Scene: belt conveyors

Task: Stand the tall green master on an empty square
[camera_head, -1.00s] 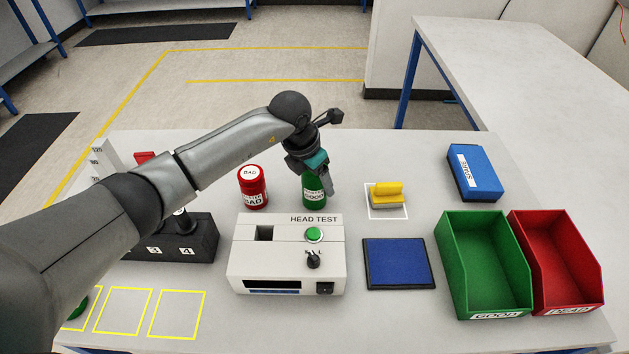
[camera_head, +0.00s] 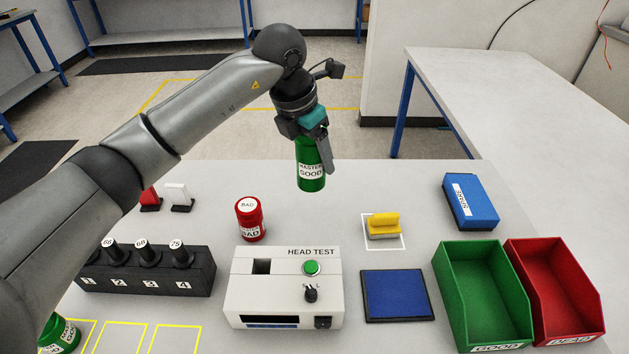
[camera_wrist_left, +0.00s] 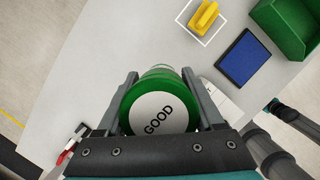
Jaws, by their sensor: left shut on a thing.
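My left gripper (camera_head: 318,150) is shut on the tall green master (camera_head: 311,172), a green cylinder labelled "MASTER GOOD", and holds it upright above the far part of the table. In the left wrist view the green master's white "GOOD" top (camera_wrist_left: 155,113) sits between the two fingers (camera_wrist_left: 165,100). Yellow-outlined squares (camera_head: 118,338) lie at the front left of the table. The left one has another green "GOOD" cylinder (camera_head: 60,335) at it, partly cut off; the two to its right look empty. My right gripper does not show in the head view.
A red "BAD" master (camera_head: 249,219) stands behind the white head test box (camera_head: 283,288). A black numbered rack (camera_head: 150,272) is left of it. A yellow-handled block (camera_head: 384,225), blue pad (camera_head: 396,296), blue block (camera_head: 471,201), green bin (camera_head: 483,295) and red bin (camera_head: 555,290) are right.

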